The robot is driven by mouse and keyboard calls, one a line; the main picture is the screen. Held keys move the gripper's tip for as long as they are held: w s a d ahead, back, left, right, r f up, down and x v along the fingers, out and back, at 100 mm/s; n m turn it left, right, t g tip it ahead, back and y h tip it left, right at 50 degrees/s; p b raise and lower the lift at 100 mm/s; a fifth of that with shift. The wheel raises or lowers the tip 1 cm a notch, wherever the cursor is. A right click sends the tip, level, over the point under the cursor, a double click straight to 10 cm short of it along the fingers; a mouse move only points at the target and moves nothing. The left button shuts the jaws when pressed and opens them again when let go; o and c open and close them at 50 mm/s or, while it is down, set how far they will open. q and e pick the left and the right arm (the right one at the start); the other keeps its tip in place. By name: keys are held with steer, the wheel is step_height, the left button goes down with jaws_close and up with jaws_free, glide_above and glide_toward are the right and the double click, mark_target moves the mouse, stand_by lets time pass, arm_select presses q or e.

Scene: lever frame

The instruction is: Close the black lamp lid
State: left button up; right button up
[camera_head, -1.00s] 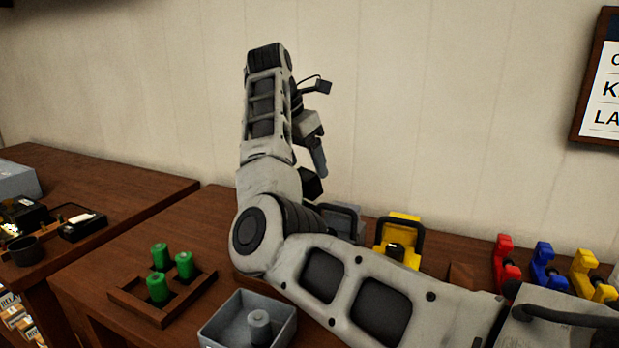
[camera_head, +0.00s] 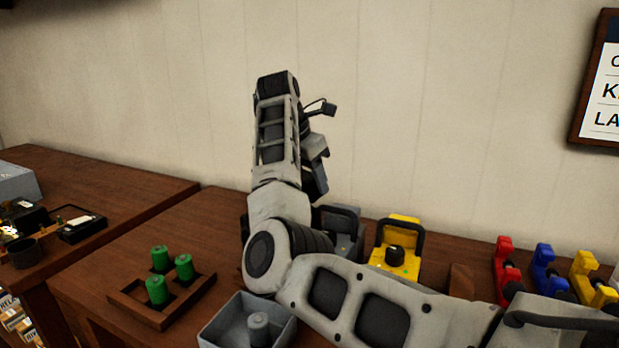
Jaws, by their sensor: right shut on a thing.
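My right arm reaches across the picture, and its gripper (camera_head: 316,178) points down above the back of the table, behind the arm's upper links. Its fingers are shut on a dark piece that seems to be the black lamp lid; the contact is mostly hidden. The black lamp's body is hidden behind my arm, with only a dark sliver showing at its left edge. I cannot tell the lid's angle. My left gripper is not in view.
A grey unit (camera_head: 345,228) and a yellow unit (camera_head: 398,262) with dark handles stand by the wall. Red (camera_head: 503,266), blue (camera_head: 546,268) and yellow (camera_head: 590,285) pieces are right. A wooden tray (camera_head: 136,309) with green cylinders and a grey box (camera_head: 222,329) are in front.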

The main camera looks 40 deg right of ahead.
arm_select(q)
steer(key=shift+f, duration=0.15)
arm_select(e)
steer(key=shift+a, duration=0.1)
steer(key=shift+a+f+h+b, duration=0.1)
steer(key=shift+a+h+b, duration=0.25)
steer(key=shift+h+b, duration=0.35)
steer(key=a+h+b, duration=0.1)
steer(key=h+b, duration=0.3)
steer(key=shift+s+a, duration=0.1)
steer(key=shift+a, duration=0.25)
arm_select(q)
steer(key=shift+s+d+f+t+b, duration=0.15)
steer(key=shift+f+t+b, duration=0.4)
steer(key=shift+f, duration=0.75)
arm_select(e)
steer(key=shift+a+t+h, duration=0.25)
steer(key=shift+t+h, duration=0.05)
steer(key=shift+h, duration=0.4)
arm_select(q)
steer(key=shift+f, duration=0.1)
arm_select(e)
steer(key=o, duration=1)
